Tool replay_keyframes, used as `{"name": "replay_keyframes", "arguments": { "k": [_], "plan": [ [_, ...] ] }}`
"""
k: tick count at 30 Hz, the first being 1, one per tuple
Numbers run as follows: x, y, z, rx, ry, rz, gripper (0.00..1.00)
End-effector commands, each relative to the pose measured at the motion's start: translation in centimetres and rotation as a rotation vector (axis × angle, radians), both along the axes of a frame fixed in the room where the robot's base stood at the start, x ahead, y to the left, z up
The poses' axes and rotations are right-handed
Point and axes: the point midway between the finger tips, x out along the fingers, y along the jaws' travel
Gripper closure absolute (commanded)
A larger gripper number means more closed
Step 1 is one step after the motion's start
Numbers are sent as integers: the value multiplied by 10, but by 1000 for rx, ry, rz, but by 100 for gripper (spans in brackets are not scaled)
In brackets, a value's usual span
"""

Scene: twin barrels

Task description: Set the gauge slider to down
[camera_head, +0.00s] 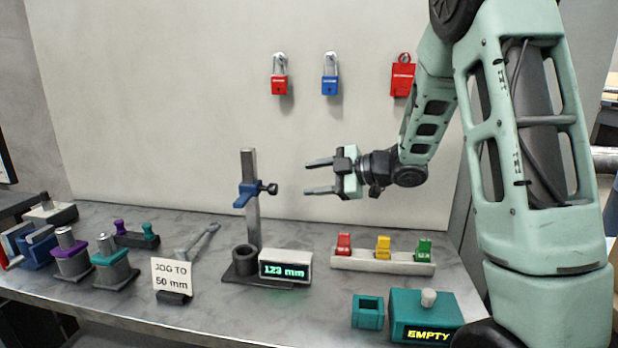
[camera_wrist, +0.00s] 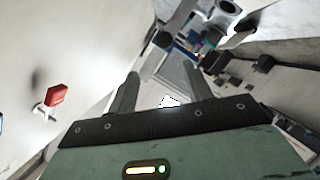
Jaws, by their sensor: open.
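The gauge is a grey upright post (camera_head: 252,220) on a dark base on the bench. Its blue slider (camera_head: 245,194) with a black side knob (camera_head: 269,188) sits on the upper half of the post. The gauge display (camera_head: 285,269) reads 123 mm. My gripper (camera_head: 308,177) is open and empty, to the right of the slider at about its height, fingers pointing left toward it and apart from it. In the wrist view, the fingers (camera_wrist: 160,70) are spread with nothing between them; a grey bar with a dark knob (camera_wrist: 162,40) shows beyond them, probably the gauge.
A card (camera_head: 173,278) reads "JOG TO 50 mm". A rack of coloured blocks (camera_head: 383,262) and a teal box marked EMPTY (camera_head: 425,316) stand to the right. Padlocks (camera_head: 330,82) hang on the wall. Several fixtures (camera_head: 68,253) crowd the left. The air between gripper and slider looks clear.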

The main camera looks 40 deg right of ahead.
Motion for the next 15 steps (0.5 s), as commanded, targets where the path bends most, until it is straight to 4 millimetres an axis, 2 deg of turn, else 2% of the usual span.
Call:
{"name": "replay_keyframes", "arguments": {
  "k": [15],
  "plan": [
    [-28,-18,10,0,0,-1,50]
  ]
}}
